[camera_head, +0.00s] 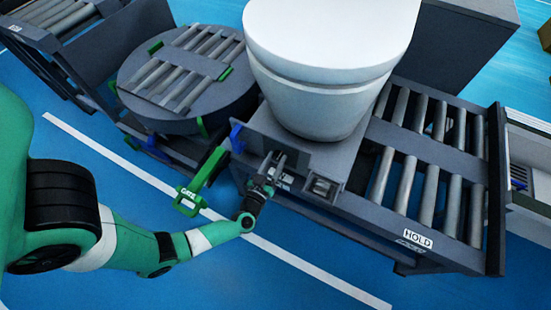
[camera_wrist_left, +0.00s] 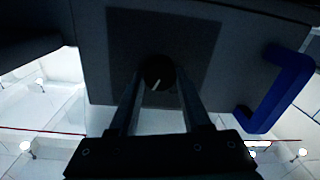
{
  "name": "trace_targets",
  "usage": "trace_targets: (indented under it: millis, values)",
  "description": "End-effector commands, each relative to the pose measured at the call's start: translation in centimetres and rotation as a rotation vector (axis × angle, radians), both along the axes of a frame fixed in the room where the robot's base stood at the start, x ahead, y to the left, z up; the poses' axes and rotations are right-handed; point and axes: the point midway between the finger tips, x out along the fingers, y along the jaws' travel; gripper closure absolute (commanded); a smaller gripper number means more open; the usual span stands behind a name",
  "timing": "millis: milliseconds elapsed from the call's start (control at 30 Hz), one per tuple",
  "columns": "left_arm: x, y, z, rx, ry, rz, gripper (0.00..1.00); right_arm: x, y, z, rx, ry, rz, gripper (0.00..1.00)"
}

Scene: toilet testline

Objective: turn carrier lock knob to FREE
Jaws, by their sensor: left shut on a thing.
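The carrier lock knob (camera_wrist_left: 158,72) is a round black knob with a white pointer line, on a dark square plate (camera_wrist_left: 120,30) in the left wrist view. The pointer tilts slightly from vertical. My left gripper (camera_wrist_left: 158,82) has its two fingers on either side of the knob and is shut on it. In the head view my left gripper (camera_head: 270,168) reaches the front face of the grey carrier (camera_head: 350,160) under the white toilet (camera_head: 325,60); the knob is hidden there. My right gripper is not in view.
A blue handle (camera_wrist_left: 280,88) sits right of the plate in the left wrist view. A green GATE lever (camera_head: 203,180) stands left of my gripper. A roller turntable (camera_head: 185,75) is at the back left, and a roller conveyor marked HOLD (camera_head: 418,240) is at the right.

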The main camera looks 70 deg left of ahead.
Motion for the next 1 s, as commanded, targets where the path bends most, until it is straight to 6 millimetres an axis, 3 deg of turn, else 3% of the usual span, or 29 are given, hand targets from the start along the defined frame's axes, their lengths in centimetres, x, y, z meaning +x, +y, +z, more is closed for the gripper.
trace_targets:
  millis: [367,1000]
  values:
    - [-0.13,0.10,-0.06,-0.263,-0.238,0.000,1.00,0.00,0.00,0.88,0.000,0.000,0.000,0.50]
    - [-0.29,0.24,-0.34,-0.683,-0.623,0.000,1.00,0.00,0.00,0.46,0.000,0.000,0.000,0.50]
